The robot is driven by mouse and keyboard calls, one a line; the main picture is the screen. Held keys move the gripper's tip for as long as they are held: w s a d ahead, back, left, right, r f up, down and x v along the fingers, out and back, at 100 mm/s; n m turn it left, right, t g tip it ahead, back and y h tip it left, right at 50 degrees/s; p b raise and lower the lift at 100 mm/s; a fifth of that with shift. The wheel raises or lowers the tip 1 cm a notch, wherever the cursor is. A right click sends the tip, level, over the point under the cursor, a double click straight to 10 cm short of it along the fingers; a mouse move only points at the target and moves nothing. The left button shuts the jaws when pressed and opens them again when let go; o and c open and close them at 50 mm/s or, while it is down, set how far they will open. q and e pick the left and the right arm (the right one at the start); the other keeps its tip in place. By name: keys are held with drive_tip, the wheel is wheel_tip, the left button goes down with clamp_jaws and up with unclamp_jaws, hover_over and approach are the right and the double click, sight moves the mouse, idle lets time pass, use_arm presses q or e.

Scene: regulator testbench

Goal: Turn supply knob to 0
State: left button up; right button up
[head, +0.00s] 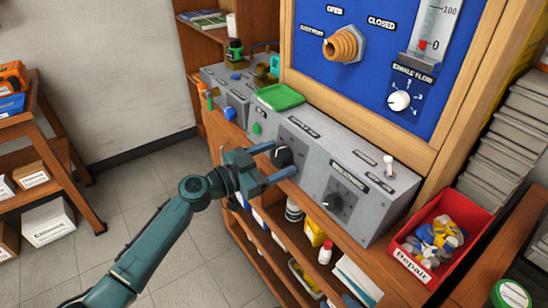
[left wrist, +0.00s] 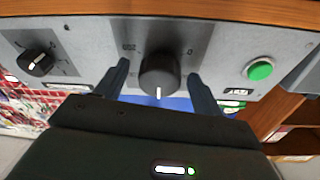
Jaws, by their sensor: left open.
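A large black knob (head: 283,158) sits on the front face of the grey bench console (head: 330,160). In the left wrist view the knob (left wrist: 160,75) has a white pointer line facing the bottom of the picture. My left gripper (head: 278,161) is open, with one finger on each side of the knob. In the left wrist view the gripper (left wrist: 158,72) shows small gaps beside the knob; contact is not visible. My right gripper is not in view.
A second, smaller black knob (head: 338,203) and a white toggle switch (head: 389,166) are farther right on the console. A green button (left wrist: 260,69) is near one finger. A red Repair bin (head: 440,235) stands at right. Shelves with bottles lie below the console.

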use_arm(q)
drive_tip(key=c, duration=1)
